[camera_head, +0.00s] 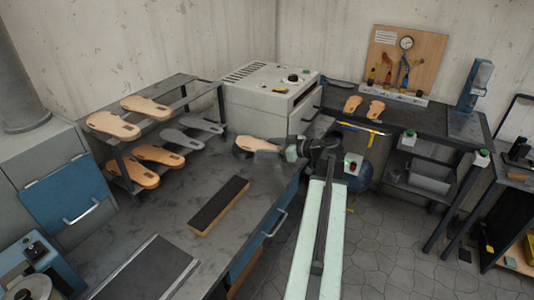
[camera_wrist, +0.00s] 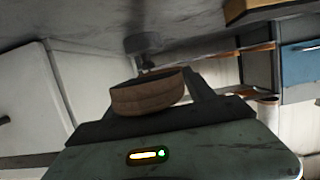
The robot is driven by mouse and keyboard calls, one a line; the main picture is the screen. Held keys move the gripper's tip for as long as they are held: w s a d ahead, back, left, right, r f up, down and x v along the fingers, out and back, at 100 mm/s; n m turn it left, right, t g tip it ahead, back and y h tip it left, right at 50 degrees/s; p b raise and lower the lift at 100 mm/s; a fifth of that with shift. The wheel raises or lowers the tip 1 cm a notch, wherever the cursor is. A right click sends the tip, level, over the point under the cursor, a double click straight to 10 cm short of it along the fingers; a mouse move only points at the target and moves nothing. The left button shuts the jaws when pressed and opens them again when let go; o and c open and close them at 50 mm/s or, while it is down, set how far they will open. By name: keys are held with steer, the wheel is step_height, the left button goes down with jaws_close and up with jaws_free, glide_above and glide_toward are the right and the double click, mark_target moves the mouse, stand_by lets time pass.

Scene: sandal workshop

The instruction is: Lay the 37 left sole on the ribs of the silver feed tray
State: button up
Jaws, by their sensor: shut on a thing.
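A tan sole (camera_head: 258,144) is held by my gripper (camera_head: 288,149), in front of the pale machine. It lies roughly level over the workbench, with a dark patch beneath it; I cannot tell how high it is. In the wrist view the sole's thick, layered end (camera_wrist: 147,95) shows between the jaws. My gripper is shut on it. Its size mark and whether it is a left sole cannot be read. I cannot clearly pick out a silver feed tray with ribs in either view.
A rack at the left bears tan soles (camera_head: 113,125) and grey soles (camera_head: 183,139). A dark-topped block (camera_head: 219,204) and a flat dark panel (camera_head: 148,272) lie on the bench (camera_head: 165,210). Two small tan soles (camera_head: 376,109) lie on the back table.

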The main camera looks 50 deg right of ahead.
steer(key=shift+w+a, duration=0.1)
steer(key=shift+w, duration=0.05)
steer(key=shift+f, duration=0.25)
steer(key=o, duration=1.5)
steer(key=shift+r, duration=0.15)
steer(key=p+v, duration=0.3)
steer(key=v, duration=0.9)
steer(key=shift+r+p, duration=0.2)
steer(key=shift+p, duration=0.2)
